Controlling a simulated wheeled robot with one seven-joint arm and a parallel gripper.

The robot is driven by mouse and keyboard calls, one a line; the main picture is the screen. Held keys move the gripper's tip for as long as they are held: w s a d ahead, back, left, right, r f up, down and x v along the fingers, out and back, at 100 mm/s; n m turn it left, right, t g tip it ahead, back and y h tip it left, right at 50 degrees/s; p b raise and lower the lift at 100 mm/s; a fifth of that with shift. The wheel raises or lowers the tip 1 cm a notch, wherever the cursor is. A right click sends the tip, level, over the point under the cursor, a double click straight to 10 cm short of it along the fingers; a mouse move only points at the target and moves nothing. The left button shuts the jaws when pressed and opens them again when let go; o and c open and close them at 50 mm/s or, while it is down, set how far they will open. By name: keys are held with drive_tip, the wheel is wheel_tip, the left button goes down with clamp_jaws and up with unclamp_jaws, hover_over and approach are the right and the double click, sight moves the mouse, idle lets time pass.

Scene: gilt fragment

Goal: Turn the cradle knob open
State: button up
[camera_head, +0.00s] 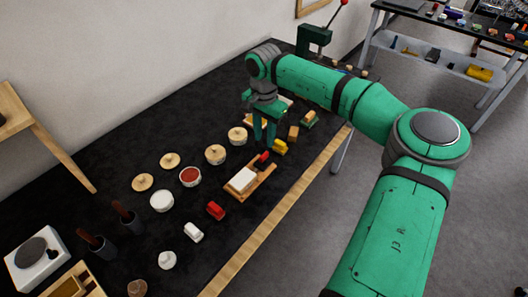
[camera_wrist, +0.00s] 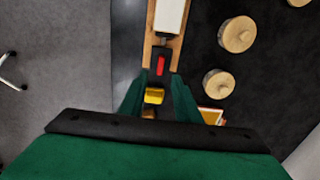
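The cradle is a wooden tray (camera_head: 262,188) with a white block (camera_head: 243,179) lying in it. At its far end sits a dark clamp piece with a red top (camera_head: 262,160), which I take for the cradle knob. In the wrist view the red knob (camera_wrist: 160,65) lies just beyond the fingertips, at the end of the cradle's white block (camera_wrist: 170,15). My gripper (camera_head: 264,146) points down above that end of the cradle. In the wrist view its green fingers (camera_wrist: 160,80) are apart with nothing held between them. I cannot tell the exact height above the knob.
A yellow block (camera_head: 280,147) lies close beside the knob, with small wooden pieces (camera_head: 293,132) behind it. Round pots with wooden lids (camera_head: 215,154) stand to the left. A red block (camera_head: 215,211) lies in front. The wooden table edge (camera_head: 290,200) runs along the right.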

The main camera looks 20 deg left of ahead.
sight(264, 155)
wheel_tip(264, 155, down, 8)
drive_tip(key=shift+a, duration=0.1)
idle(0.4)
clamp_jaws()
